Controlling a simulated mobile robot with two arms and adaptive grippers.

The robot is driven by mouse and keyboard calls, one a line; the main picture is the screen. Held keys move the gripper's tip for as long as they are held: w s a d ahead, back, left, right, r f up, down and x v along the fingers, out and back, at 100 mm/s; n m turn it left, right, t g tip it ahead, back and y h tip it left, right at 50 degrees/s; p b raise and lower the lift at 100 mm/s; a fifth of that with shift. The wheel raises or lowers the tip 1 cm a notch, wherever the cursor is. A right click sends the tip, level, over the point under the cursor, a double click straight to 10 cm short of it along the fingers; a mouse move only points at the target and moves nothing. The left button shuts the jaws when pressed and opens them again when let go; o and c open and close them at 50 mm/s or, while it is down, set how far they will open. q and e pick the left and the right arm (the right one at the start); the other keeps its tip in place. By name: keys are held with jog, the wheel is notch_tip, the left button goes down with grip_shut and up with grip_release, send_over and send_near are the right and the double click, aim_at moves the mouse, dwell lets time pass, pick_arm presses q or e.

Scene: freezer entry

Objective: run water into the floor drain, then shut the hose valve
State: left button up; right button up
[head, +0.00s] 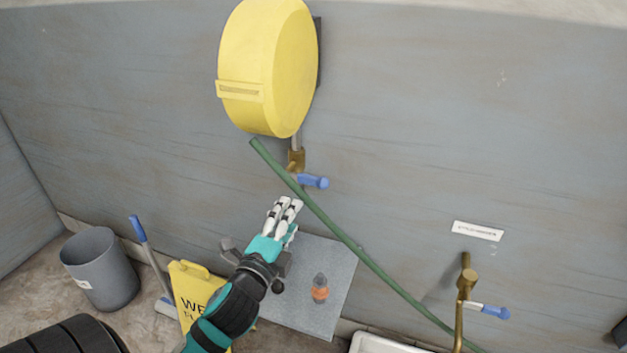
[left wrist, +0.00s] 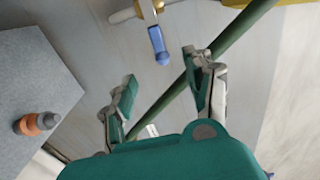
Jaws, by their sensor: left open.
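The yellow hose reel (head: 268,70) hangs on the grey wall. The green hose (head: 335,228) runs from it down to the lower right. Below the reel is a brass valve (head: 296,160) with a blue handle (head: 313,182). A second brass tap (head: 466,283) with a blue lever (head: 490,311) is farther right. My left gripper (head: 288,203) is open, just below and left of the upper valve. In the left wrist view the blue handle (left wrist: 158,43) lies beyond the open fingers (left wrist: 165,72), and the hose (left wrist: 232,38) passes close by the right finger. I see no floor drain.
A yellow wet-floor sign (head: 190,290), a grey bin (head: 100,268) and a blue-handled tool (head: 138,229) stand at left. A white basin (head: 380,345) shows at the bottom. A label (head: 478,231) is on the wall.

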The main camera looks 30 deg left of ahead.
aim_at(312, 183)
pick_arm(q)
jog(key=p+x, duration=0.1)
jog(key=x, duration=1.3)
jog(key=shift+w, duration=0.3)
jog(key=shift+f, duration=0.1)
grip_shut()
